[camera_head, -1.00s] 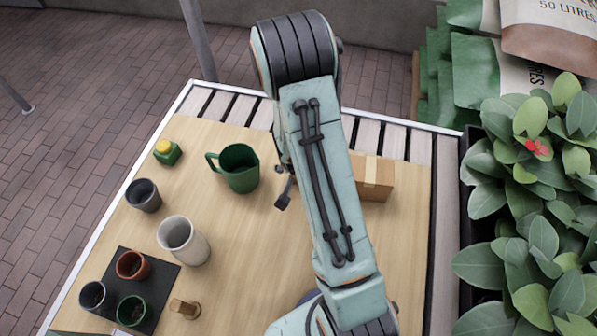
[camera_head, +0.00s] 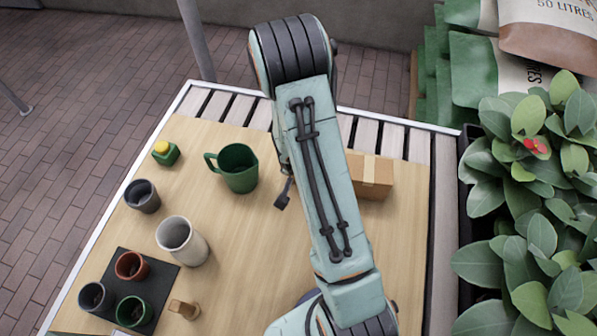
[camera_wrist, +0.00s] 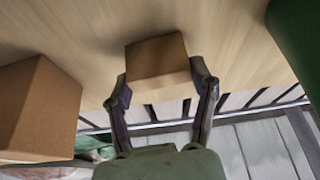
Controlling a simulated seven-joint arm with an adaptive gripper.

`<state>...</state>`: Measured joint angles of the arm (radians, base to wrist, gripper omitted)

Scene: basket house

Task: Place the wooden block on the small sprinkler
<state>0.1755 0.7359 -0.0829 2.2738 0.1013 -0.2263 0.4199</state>
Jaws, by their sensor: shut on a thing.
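A brown wooden block (camera_wrist: 157,60) sits between the fingertips of my gripper (camera_wrist: 160,84) in the wrist view. The fingers are closed on its two sides. In the head view my arm hides the block, and only a dark part of the gripper (camera_head: 283,194) shows beside the arm. I cannot tell how high the block is above the table. I cannot tell for certain which is the small sprinkler.
A cardboard box (camera_head: 371,176) is right of my arm. Grey (camera_head: 143,196) and white (camera_head: 182,240) pots stand at left. Several small pots stand on a black mat (camera_head: 163,278), near a small wooden object (camera_head: 184,309). Leafy plants (camera_head: 530,200) border the right. The table's middle is clear.

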